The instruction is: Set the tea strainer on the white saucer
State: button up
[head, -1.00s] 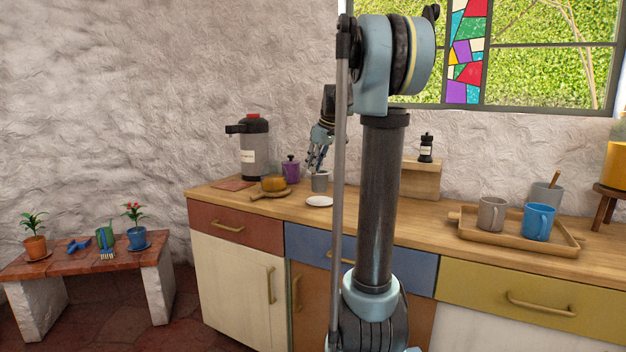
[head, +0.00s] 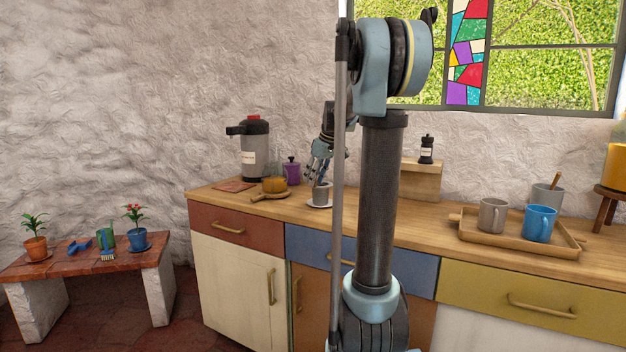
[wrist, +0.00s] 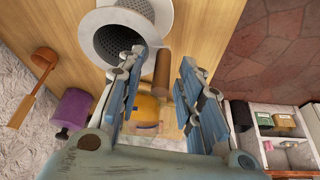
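The tea strainer (head: 321,194) is a grey, cup-like piece standing upright over the white saucer (head: 312,205) on the wooden counter. In the wrist view its perforated bowl (wrist: 113,43) shows at the top, with white rims around it and a brown wooden handle (wrist: 162,68) pointing toward me. My gripper (head: 316,178) is just above and beside the strainer. In the wrist view its two fingers (wrist: 162,88) are spread, one on each side of the handle, with visible gaps. The contact between strainer and saucer is partly hidden.
Behind the saucer stand a purple jar (head: 292,173), an orange item (head: 274,185) on a wooden board and a tall flask (head: 254,150). A wooden riser (head: 421,182) holds a black mill. A tray (head: 480,238) with mugs is at right. The counter's front edge is close.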

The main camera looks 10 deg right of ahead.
jog(key=v, duration=1.2)
jog(key=s+f+m+g+h, duration=0.1)
jog(key=s+f+m+h, duration=0.2)
jog(key=s+f, duration=3)
jog(key=s+m, duration=0.4)
jog(key=m, duration=0.1)
jog(key=shift+a, duration=0.2)
